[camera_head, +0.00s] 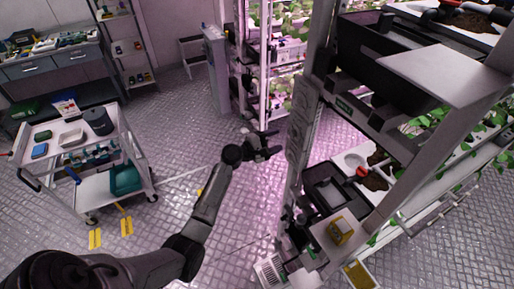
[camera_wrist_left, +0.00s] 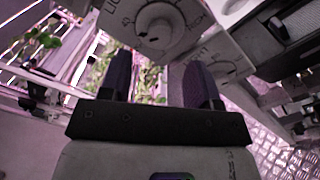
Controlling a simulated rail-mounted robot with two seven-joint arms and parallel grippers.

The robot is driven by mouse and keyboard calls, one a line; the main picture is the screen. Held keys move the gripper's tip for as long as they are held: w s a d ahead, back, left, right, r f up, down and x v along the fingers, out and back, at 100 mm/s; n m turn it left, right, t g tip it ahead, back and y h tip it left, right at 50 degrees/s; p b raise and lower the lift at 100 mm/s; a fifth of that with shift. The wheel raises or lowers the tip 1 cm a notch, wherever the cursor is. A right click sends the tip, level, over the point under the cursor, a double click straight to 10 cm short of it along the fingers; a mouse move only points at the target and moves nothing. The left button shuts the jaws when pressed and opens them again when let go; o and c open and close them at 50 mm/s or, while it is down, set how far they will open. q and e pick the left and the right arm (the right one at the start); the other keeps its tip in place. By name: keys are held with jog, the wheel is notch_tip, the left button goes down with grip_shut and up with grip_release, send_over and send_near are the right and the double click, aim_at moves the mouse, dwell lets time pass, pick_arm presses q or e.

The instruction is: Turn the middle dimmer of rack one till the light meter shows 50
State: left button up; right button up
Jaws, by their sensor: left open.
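My left gripper (camera_head: 268,147) reaches the front post of the near rack (camera_head: 305,110) in the head view. In the left wrist view, the open gripper (camera_wrist_left: 159,75) has its two dark fingers apart with nothing between them. A round white dial (camera_wrist_left: 160,26) on a panel with a printed scale lies just beyond the fingertips, apart from them as far as I can tell. A second lettered panel (camera_wrist_left: 214,62) is partly hidden behind the right finger. Which dial is the middle one I cannot tell. A small yellow device (camera_head: 340,231) sits low on the rack; no reading is legible.
A white cart (camera_head: 62,190) with bins stands at left. Another planted rack (camera_head: 272,60) stands behind my gripper. A grey shelf plate (camera_head: 440,75) juts from the near rack. The metal floor (camera_head: 165,135) between cart and rack is mostly clear.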

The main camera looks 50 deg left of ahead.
pick_arm(q)
jog(key=b+v, duration=0.1)
jog(key=v, duration=0.7)
dwell(0.5)
jog(key=s+d+f+m+g+y, duration=0.2)
jog(key=s+d+f+m+g, duration=0.15)
jog(key=s+d+m, duration=0.35)
jog(key=s+d+f+m+g+y, duration=0.1)
jog(key=s+d+f+m+g, duration=0.1)
jog(key=s+d+m+g, duration=0.4)
jog(key=s+d+f+m+g+y, duration=0.2)
jog(key=s+d+f+m, duration=0.1)
jog(key=s+d+m, duration=0.55)
jog(key=s+d+f+g, duration=0.1)
jog(key=s+f, duration=0.2)
jog(key=s, duration=0.2)
jog(key=s+d+f+m+g, duration=0.1)
jog(key=s+f, duration=0.2)
jog(key=s, duration=0.2)
jog(key=shift+s, duration=0.4)
